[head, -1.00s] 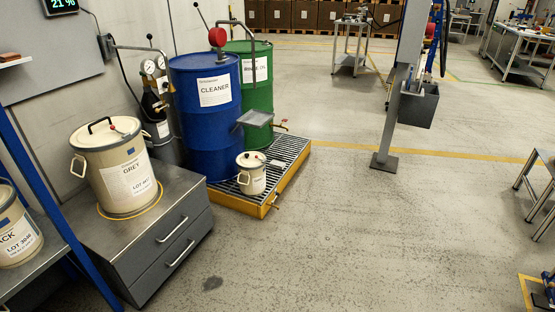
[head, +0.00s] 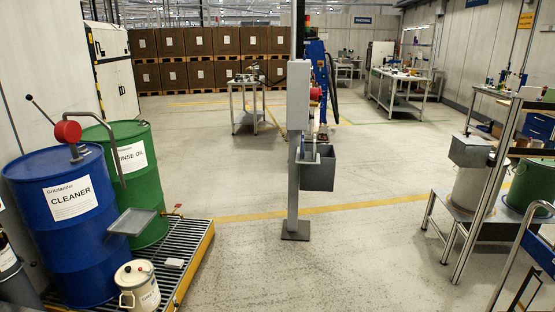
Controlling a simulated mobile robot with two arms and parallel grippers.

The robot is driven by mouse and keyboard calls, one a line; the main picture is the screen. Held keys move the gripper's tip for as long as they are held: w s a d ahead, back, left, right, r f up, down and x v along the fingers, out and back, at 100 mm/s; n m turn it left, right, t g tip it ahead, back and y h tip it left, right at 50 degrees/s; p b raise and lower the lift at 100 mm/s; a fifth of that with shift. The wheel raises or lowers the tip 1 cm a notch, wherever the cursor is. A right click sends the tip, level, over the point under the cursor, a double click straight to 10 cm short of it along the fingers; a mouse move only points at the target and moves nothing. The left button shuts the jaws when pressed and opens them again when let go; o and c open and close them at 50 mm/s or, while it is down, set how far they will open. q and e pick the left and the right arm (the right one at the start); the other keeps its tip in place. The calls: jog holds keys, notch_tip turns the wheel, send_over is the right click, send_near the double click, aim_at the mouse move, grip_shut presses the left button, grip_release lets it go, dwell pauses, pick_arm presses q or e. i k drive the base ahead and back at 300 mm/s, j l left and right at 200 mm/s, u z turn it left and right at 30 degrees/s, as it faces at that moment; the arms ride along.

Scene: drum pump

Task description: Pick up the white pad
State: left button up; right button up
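A small flat whitish piece (head: 173,263) lies on the grating of the yellow-edged drum pallet (head: 196,262), right of the small cream can (head: 138,288). It may be the white pad, but it is too small to be sure. Neither of my grippers is in the head view.
A blue cleaner drum (head: 68,225) and a green rinse oil drum (head: 140,185) stand on the pallet, with a grey drip tray (head: 132,221) before them. A grey post (head: 293,180) with a bin (head: 318,168) stands mid-floor. A low stand with a pale drum (head: 474,188) is at right. Open floor lies between.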

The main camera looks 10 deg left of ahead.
aim_at(176, 264)
jog(key=i+u, duration=0.1)
jog(key=i, duration=0.6)
jog(key=i+l, duration=0.1)
jog(key=i, duration=0.6)
jog(key=i+u, duration=0.15)
jog(key=i, duration=0.55)
jog(key=i+u, duration=0.2)
jog(key=i, duration=0.3)
jog(key=i+l+u, duration=0.2)
jog(key=i, duration=0.3)
jog(key=i+l+u, duration=0.2)
jog(key=i, duration=0.3)
jog(key=j, duration=0.1)
